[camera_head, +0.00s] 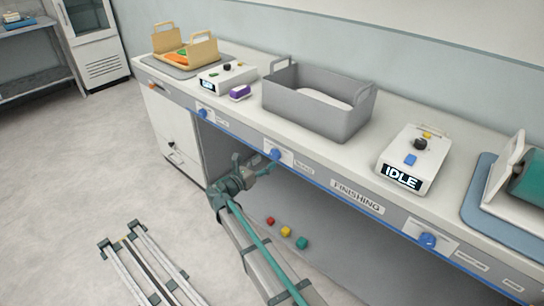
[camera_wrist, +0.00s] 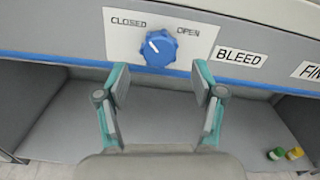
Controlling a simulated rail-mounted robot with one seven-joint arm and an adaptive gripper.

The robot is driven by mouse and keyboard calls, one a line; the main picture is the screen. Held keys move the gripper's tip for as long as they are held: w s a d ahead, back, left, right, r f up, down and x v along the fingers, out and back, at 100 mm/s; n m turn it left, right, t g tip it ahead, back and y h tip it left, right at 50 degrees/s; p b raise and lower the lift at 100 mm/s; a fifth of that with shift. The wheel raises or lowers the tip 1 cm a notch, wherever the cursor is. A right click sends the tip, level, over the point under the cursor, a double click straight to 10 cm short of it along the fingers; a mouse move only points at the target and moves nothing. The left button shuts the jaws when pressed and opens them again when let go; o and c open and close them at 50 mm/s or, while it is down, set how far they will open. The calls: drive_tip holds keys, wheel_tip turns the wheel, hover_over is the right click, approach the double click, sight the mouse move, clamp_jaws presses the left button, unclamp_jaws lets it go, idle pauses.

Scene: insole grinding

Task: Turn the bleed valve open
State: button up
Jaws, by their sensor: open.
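The bleed valve is a blue round knob (camera_wrist: 159,48) on a white plate marked CLOSED at left and OPEN at right, with a BLEED label beside it. Its white mark points up and left, toward CLOSED. In the head view the knob (camera_head: 274,154) is on the counter's front panel. My gripper (camera_wrist: 160,84) is open and empty, its teal-and-grey fingers apart to either side, just below the knob in the wrist view. In the head view my gripper (camera_head: 266,165) is close in front of the panel; whether it touches the knob I cannot tell.
Similar blue knobs sit left (camera_head: 203,113) and right (camera_head: 428,240) on the same panel. A grey bin (camera_head: 306,121) and a control box reading IDLE (camera_head: 411,163) stand on the counter above. Several small coloured pieces (camera_head: 286,231) lie in the open space below.

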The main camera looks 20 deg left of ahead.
sight(273, 156)
drive_tip(key=shift+x, duration=2.6)
drive_tip(key=shift+c, duration=0.3)
drive_tip(key=c, duration=1.1)
